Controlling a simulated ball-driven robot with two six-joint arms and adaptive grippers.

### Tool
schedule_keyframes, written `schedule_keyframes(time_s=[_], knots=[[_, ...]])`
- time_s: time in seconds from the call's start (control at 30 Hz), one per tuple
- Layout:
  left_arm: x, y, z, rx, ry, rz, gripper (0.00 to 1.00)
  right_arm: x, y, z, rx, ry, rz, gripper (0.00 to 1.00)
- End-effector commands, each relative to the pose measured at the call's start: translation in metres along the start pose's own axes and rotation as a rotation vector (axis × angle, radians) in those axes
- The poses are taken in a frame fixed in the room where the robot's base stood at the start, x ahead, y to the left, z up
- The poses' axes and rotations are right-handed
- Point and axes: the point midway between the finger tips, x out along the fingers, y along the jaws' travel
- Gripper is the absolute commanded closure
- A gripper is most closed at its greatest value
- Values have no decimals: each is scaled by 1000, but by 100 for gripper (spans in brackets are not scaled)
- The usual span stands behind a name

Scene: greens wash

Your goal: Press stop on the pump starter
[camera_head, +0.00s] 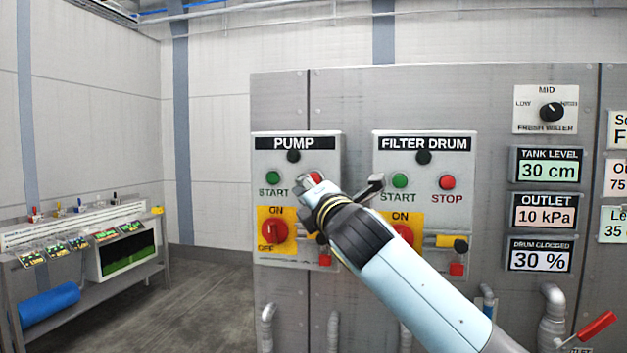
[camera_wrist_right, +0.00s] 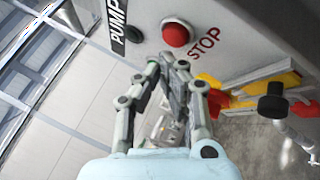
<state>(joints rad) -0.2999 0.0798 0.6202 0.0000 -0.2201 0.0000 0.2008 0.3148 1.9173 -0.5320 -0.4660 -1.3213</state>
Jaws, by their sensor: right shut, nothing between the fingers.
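The pump starter (camera_head: 262,160) is a grey panel labelled PUMP on the cabinet front in the head view. It has a green START button (camera_head: 273,178), a red STOP button (camera_head: 316,177) and a red ON/OFF rotary switch (camera_head: 273,231) on yellow. My right gripper (camera_head: 307,183) is shut and empty, in front of the STOP button and partly covering it and its label. In the right wrist view the red STOP button (camera_wrist_right: 175,35) shows whole, just beyond the closed fingertips (camera_wrist_right: 168,62). I cannot tell whether they touch. My left gripper is not in view.
The FILTER DRUM starter (camera_head: 466,165) is to the right, with its own red STOP button (camera_head: 447,182); my right arm passes in front of its lower part. Display panels (camera_head: 546,165) and a selector knob (camera_head: 552,111) are further right. A bench (camera_head: 90,236) stands left; the floor between is clear.

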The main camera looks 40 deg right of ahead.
Motion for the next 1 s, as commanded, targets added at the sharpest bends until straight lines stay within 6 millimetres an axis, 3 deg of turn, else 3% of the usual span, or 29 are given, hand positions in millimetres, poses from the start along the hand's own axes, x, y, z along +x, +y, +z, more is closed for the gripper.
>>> schedule_keyframes(time_s=[0.43,1.0], knots=[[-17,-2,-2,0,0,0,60,-33,19,-18,3,1,0,100],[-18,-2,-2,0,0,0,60,-36,20,-19,1,0,0,100]])
